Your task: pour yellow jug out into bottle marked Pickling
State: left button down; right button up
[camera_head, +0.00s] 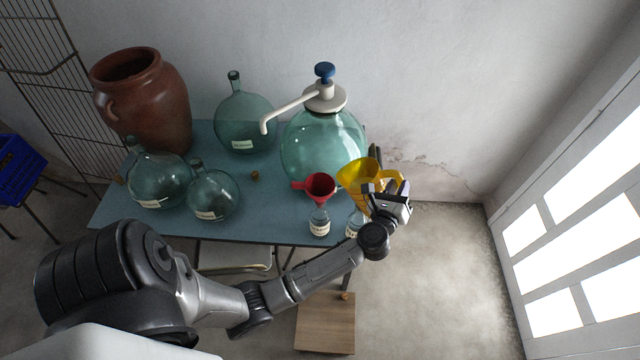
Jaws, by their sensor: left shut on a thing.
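The yellow jug (359,178) is near the table's right end, its mouth facing up and its wide lip towards the left. My left gripper (387,196) is shut on it at its right side, by the handle; the fingers are partly hidden. A small clear bottle (319,225) with a red funnel (320,186) in its neck stands left of the jug. A second small bottle (354,223) stands just below the jug in the picture, partly covered by it and my arm. Both bear pale labels too small to read, so I cannot tell which says Pickling. My right gripper is not in view.
A large demijohn (313,145) with a white pump stands behind the funnel. Several green demijohns and a brown clay urn (150,100) fill the left of the blue table (262,226). A wooden stool (325,325) stands in front.

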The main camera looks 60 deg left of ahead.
aim_at(384, 175)
pick_arm(q)
jog(key=shift+s+a+r+n+y+b, duration=0.35)
jog(key=shift+s+a+r+n, duration=0.3)
jog(key=shift+s+a+n, duration=0.35)
jog(key=shift+s+a+r+n+b, duration=0.25)
jog(key=shift+a+r+n+b, duration=0.1)
jog(key=shift+n, duration=0.45)
jog(key=shift+s+a+r+n+y+b, duration=0.2)
jog(key=shift+s+a+n+y+b, duration=0.15)
jog(key=shift+n, duration=0.35)
jog(key=shift+s+a+r+n, duration=0.1)
jog(key=shift+s+n, duration=0.05)
jog(key=shift+n, duration=0.15)
jog(key=shift+s+a+r, duration=0.1)
jog(key=shift+a+r, duration=0.05)
jog(key=shift+r, duration=0.1)
jog(key=shift+s+a+r+n, duration=0.1)
jog(key=shift+s+r+n, duration=0.1)
jog(key=shift+n, duration=0.2)
jog(key=shift+s+a+r+n, duration=0.15)
jog(key=shift+a+r+n, duration=0.05)
jog(key=shift+r+n, duration=0.1)
dwell(0.9)
jog(key=shift+s+a+r+y, duration=0.1)
jog(key=shift+r+y, duration=0.05)
jog(key=shift+y, duration=0.15)
jog(key=shift+s+a+r+n, duration=0.1)
jog(key=shift+a+r+n, duration=0.1)
jog(key=shift+n, duration=0.2)
dwell(0.6)
